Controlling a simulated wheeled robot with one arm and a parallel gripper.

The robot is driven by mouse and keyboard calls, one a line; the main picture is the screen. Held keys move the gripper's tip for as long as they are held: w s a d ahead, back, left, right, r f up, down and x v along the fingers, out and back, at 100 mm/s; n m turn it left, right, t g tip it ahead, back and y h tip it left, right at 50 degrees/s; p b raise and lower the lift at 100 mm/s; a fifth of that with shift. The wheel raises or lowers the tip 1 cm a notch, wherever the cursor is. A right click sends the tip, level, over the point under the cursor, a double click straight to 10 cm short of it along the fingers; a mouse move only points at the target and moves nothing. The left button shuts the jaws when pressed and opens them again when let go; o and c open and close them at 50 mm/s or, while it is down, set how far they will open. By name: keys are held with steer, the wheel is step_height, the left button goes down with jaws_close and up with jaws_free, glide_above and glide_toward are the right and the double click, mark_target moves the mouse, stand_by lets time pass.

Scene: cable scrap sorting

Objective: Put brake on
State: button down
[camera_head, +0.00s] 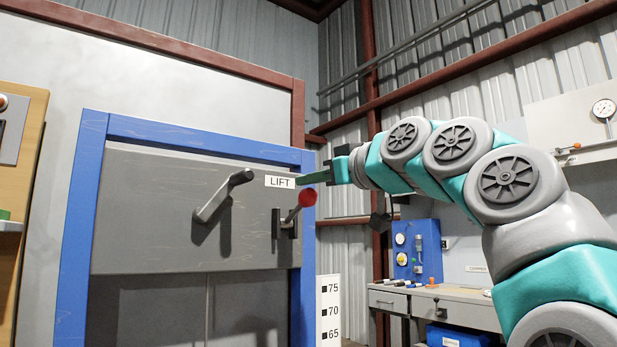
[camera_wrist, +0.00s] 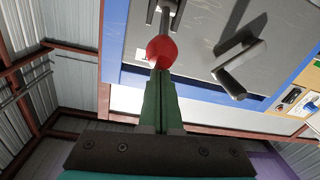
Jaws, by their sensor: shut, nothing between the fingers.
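A short lever with a red ball knob (camera_head: 307,197) sticks out from a dark slotted bracket (camera_head: 277,224) on the grey panel (camera_head: 140,215); the lever tilts up and right. A white label reading LIFT (camera_head: 280,182) is above it. My gripper (camera_head: 304,180) is shut and empty, its green fingertips just above the knob in the head view. In the wrist view the shut fingers (camera_wrist: 158,74) end right at the edge of the red knob (camera_wrist: 162,50). I cannot tell whether they touch it.
A grey crank handle (camera_head: 222,195) juts from the panel left of the lever. A blue frame (camera_head: 75,240) surrounds the panel. A white scale (camera_head: 328,312) marked 75, 70, 65 stands at its right. A workbench (camera_head: 405,294) with a blue gauge box (camera_head: 418,248) is behind.

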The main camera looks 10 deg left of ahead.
steer(key=shift+f, duration=0.1)
stand_by(0.3)
steer(key=shift+s+d+f+b, duration=0.15)
steer(key=shift+f+b, duration=0.1)
steer(key=shift+b, duration=0.75)
steer(key=shift+y, duration=0.3)
